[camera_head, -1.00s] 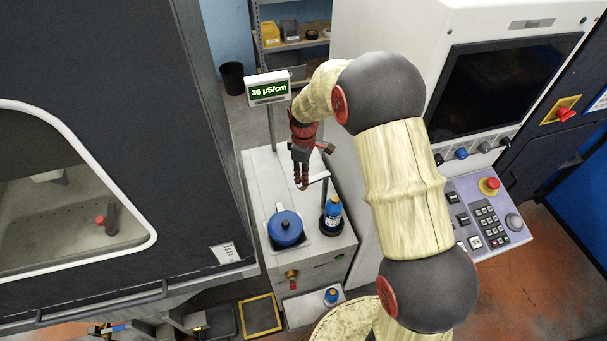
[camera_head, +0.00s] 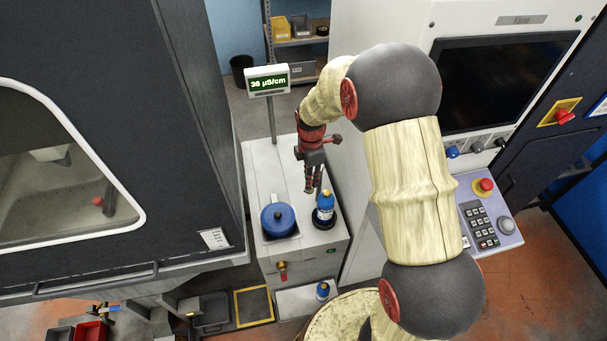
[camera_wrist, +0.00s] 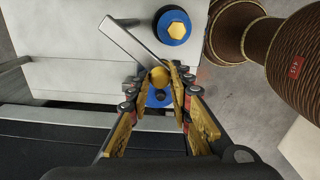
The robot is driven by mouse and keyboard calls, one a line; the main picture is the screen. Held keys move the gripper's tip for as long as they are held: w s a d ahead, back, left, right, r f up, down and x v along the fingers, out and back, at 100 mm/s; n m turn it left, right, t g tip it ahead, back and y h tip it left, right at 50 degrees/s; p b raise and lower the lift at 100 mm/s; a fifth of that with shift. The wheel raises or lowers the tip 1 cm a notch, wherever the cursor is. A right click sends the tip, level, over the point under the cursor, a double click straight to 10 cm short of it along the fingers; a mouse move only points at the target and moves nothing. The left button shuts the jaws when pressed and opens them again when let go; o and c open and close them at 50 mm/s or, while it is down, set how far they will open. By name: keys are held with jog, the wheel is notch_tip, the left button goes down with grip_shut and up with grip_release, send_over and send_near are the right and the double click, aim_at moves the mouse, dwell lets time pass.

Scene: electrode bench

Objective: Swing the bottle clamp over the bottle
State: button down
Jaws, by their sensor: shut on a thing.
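The blue bottle (camera_head: 325,207) stands upright in a dark round holder at the bench's right front. My gripper (camera_head: 313,188) points down just above and left of the bottle's top in the head view. In the wrist view my gripper (camera_wrist: 163,78) is shut on the round brass-coloured knob (camera_wrist: 159,77). A flat silver bar (camera_wrist: 132,45), apparently the clamp arm, runs from near the knob to the upper left. A blue part (camera_wrist: 158,98) shows between the fingers below the knob. My gripper hides most of the clamp in the head view, so its exact overlap with the bottle is unclear.
A blue lidded pot (camera_head: 278,219) sits left of the bottle. A display on a post (camera_head: 267,81) stands behind, reading 36 µS/cm. A small blue bottle (camera_head: 323,291) is on the low front shelf. A dark machine is left, a white cabinet (camera_head: 407,30) right.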

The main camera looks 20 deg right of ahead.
jog(key=shift+s+d+n, duration=0.45)
jog(key=shift+d+n, duration=0.45)
jog(key=shift+n, duration=0.4)
jog(key=shift+s+d+n, duration=0.4)
jog(key=shift+d+n, duration=0.45)
jog(key=shift+n, duration=0.45)
jog(key=shift+s+d+n, duration=0.45)
jog(key=shift+d+n, duration=0.45)
jog(key=shift+n, duration=0.4)
jog(key=c, duration=1.6)
grip_release()
notch_tip(320, 180, up, 12)
jog(key=shift+d+r, duration=0.1)
